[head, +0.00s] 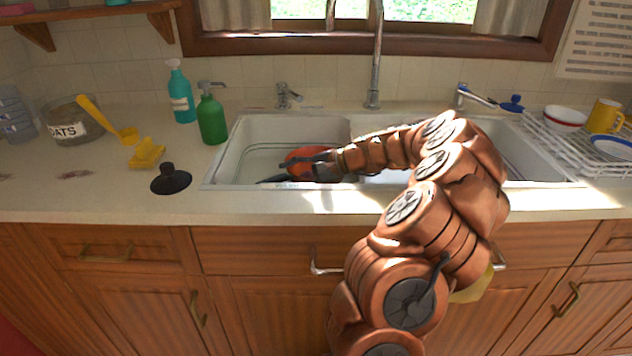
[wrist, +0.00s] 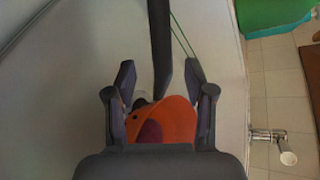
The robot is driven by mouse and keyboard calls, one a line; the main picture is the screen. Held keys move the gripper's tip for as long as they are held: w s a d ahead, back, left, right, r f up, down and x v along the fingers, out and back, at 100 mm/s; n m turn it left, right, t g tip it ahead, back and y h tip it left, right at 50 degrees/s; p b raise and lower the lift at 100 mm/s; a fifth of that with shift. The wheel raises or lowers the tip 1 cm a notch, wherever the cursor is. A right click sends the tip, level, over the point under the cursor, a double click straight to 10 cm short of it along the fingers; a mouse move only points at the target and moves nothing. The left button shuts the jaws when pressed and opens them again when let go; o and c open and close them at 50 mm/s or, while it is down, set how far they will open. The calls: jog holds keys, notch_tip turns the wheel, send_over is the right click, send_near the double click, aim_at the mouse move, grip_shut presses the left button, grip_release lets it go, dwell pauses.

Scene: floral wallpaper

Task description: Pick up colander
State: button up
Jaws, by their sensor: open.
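An orange-red rounded object, which seems to be the colander (head: 303,155), sits in the left basin of the white sink. In the wrist view the orange object (wrist: 178,115) shows between the fingers, with a dark purple patch on it. My gripper (wrist: 160,73) is open, with one finger on each side of the orange object. I cannot tell whether the fingers touch it. A long dark bar (wrist: 160,40) runs up from between the fingers. In the head view my gripper (head: 308,166) reaches into the left basin and hides part of the object.
The sink rim (head: 225,160) surrounds the basin. A green soap bottle (head: 211,118) and a teal bottle (head: 181,95) stand left of it. A black plunger-like stopper (head: 171,180) lies on the front counter. The tall faucet (head: 375,60) rises behind. A dish rack (head: 580,150) stands right.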

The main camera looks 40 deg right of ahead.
aim_at(285, 178)
jog(key=x, duration=0.3)
jog(key=shift+w+a+f, duration=0.15)
jog(key=shift+w, duration=0.1)
grip_shut()
dwell(0.5)
